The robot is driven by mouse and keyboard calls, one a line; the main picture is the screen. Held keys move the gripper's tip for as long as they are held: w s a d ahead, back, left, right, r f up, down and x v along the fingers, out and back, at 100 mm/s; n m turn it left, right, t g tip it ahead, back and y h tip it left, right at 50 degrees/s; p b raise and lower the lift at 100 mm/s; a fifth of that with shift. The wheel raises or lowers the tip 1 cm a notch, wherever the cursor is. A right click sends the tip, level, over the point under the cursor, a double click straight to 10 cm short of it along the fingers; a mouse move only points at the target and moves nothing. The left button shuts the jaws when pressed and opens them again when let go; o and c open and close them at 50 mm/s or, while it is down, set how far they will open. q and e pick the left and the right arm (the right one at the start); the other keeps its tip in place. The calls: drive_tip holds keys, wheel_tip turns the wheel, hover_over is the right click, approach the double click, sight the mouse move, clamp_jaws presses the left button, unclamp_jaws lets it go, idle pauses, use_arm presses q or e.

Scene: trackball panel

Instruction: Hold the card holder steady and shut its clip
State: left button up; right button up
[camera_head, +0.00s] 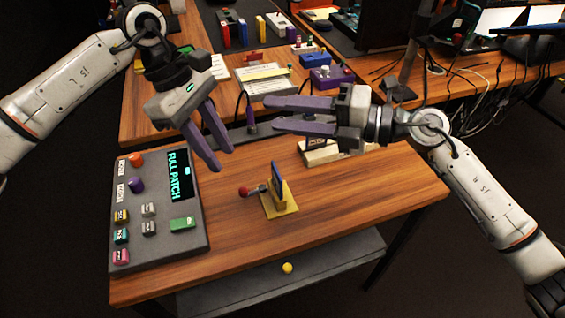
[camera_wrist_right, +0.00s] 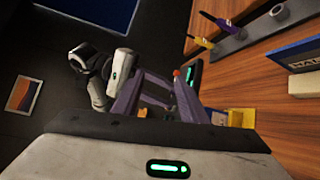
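The card holder stands on a yellow base (camera_head: 282,211) on the wooden table, with an upright blue card (camera_head: 278,184) in it. Its clip has a lever ending in a red knob (camera_head: 243,191) that sticks out to the left; I cannot tell how far the clip is open. My left gripper (camera_head: 222,159) is open and empty, above and to the left of the holder. My right gripper (camera_head: 258,112) is open and empty, behind and above the holder. Neither touches it. In the right wrist view, a yellow part (camera_wrist_right: 240,118) appears beside the purple fingers, partly hidden.
A grey control panel (camera_head: 192,215) with knobs, buttons and a "FULL PATCH" display lies left of the holder. A cream block (camera_head: 318,157) stands behind it. A grey shelf with a yellow ball (camera_head: 288,267) is below the front edge. The table right of the holder is clear.

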drive_tip(key=s+a+f+n+g+h, duration=0.4)
drive_tip(key=s+a+n+g+h, duration=0.15)
drive_tip(key=s+a, duration=0.35)
drive_tip(key=t+h, duration=0.3)
drive_tip(key=h, duration=0.6)
approach(278, 188)
drive_tip(key=f, duration=0.1)
drive_tip(key=shift+m, duration=0.25)
drive_tip(key=x, duration=1)
drive_tip(key=shift+w, duration=0.35)
drive_tip(key=shift+r, duration=0.1)
drive_tip(key=shift+c, duration=0.3)
